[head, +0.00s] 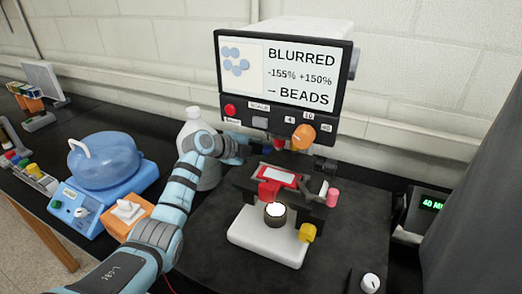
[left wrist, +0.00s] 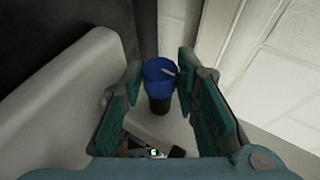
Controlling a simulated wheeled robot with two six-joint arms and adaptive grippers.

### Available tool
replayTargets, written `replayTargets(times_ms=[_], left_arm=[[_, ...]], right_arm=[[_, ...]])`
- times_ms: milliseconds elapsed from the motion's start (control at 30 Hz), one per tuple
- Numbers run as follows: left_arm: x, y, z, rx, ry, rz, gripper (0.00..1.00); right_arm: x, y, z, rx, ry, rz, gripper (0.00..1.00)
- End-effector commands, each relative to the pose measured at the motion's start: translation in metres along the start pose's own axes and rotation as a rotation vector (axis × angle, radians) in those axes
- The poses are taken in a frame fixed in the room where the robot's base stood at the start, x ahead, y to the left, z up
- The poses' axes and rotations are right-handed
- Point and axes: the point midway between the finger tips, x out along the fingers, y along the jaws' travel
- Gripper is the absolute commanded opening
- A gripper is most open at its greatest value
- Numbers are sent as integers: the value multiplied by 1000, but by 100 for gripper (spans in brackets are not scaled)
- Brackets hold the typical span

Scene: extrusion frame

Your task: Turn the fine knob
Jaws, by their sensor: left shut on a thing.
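A microscope stands on the black bench, with a white base (head: 262,243) and a dark stage holding a red-framed slide (head: 272,177). A blue knob (left wrist: 160,75) on a black shaft shows in the left wrist view. My left gripper (head: 243,148) reaches behind the microscope's left side in the head view. Its fingers (left wrist: 160,92) stand on both sides of the blue knob, shut on it. A yellow knob (head: 308,232) and a pink knob (head: 332,197) show on the right side. The screen (head: 290,72) reads "BLURRED -155% +150% → BEADS". My right gripper is out of view.
A blue device with a domed lid (head: 105,160), an orange box with a white switch (head: 127,211) and a white bottle (head: 192,130) stand to the left. A box with a green display (head: 430,203) and a white dial (head: 370,283) are to the right.

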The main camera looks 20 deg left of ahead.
Motion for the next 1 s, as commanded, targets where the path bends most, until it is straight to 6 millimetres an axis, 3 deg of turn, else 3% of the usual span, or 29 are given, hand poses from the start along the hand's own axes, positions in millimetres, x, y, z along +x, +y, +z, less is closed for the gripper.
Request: replayTargets(times_ms=[267, 800, 1000], left_arm=[[2, 7, 1, 63, -1, -151, 0], [4, 13, 2, 196, -2, -476, 0], [3, 10, 2, 215, -2, -521, 0]], right_arm=[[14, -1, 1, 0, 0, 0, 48], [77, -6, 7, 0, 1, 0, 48], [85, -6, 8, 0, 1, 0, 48]])
